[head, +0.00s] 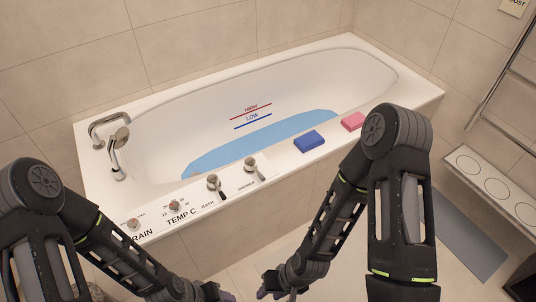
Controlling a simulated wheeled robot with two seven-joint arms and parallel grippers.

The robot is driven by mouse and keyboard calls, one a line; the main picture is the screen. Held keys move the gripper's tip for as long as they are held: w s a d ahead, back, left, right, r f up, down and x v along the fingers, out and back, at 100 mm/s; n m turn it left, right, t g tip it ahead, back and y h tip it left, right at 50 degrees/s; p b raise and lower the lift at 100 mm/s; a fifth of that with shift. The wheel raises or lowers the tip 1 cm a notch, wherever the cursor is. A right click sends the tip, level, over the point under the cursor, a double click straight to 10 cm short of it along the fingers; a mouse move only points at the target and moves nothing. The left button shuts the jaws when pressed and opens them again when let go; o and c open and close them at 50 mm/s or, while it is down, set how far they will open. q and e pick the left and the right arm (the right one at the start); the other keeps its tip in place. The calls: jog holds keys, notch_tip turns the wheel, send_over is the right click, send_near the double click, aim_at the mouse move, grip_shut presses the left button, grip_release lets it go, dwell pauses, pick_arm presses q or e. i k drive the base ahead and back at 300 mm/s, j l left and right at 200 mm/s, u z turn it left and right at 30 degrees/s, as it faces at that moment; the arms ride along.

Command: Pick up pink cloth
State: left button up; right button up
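The pink cloth (353,121) is a small folded block lying on the front rim of the white bathtub (420,95), toward its right end. Its right end is close to or partly behind my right arm's elbow. My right gripper (273,288) is low at the bottom edge of the head view, in front of the tub and well away from the cloth. Its fingers are small and dark, and I cannot tell whether they are apart. My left gripper (222,294) is partly cut off at the bottom edge, left of the right one. No cloth shows at either gripper.
A blue cloth (309,141) lies on the rim left of the pink one. Knobs (213,183) and a tap (118,140) are on the tub's left part. Blue water (240,147) lies inside. A white shelf with round holes (496,187) and rails (510,75) stand right.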

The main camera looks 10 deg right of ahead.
aim_at(352, 122)
jog(key=z, duration=1.1)
jog(key=i+j+z, duration=0.1)
jog(key=i+z, duration=0.25)
jog(key=i+j+z, duration=0.25)
jog(key=i+z, duration=0.15)
jog(key=i, duration=0.15)
jog(key=i+j+z, duration=0.35)
